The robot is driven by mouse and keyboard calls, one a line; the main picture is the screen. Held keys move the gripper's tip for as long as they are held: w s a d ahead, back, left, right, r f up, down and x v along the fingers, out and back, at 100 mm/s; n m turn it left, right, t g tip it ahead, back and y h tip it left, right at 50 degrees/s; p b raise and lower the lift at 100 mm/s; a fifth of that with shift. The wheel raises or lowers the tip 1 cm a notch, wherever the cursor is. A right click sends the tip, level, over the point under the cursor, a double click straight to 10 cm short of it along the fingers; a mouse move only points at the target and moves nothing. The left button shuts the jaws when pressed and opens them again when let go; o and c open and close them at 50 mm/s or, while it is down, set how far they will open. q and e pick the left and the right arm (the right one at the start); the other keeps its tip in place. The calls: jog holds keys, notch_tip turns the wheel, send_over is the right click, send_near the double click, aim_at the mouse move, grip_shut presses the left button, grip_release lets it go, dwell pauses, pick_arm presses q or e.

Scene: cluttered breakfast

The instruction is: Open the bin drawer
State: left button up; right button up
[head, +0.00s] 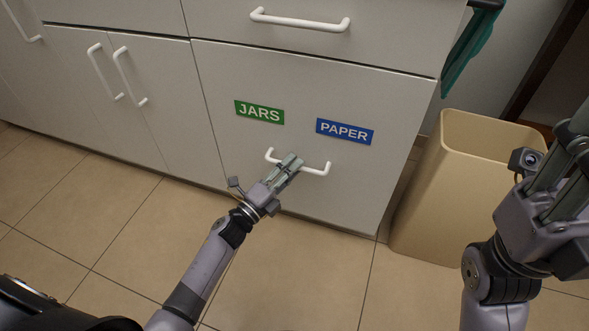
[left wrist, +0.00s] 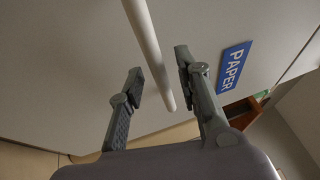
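The bin drawer (head: 300,120) is the wide grey front with a green JARS label (head: 259,112) and a blue PAPER label (head: 344,131). It looks closed, flush with the cabinet. Its white bar handle (head: 322,172) is low on the front. My left gripper (head: 291,162) is at the handle's middle. In the left wrist view the handle (left wrist: 152,50) runs between the two open fingers (left wrist: 158,68), with gaps visible on both sides. My right gripper (head: 565,160) is at the right edge, away from the drawer, partly cut off; its opening is unclear.
A beige waste bin (head: 425,190) stands on the floor just right of the drawer. Another drawer with a white handle (head: 300,20) is above. Cupboard doors (head: 110,90) are at the left. The tiled floor (head: 130,225) before the cabinet is clear. A green cloth (head: 467,50) hangs at the upper right.

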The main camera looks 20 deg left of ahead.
pick_arm(q)
jog(key=shift+w+d+r, duration=0.15)
jog(key=shift+w+d, duration=0.1)
jog(key=shift+w, duration=0.25)
grip_shut()
dwell(0.6)
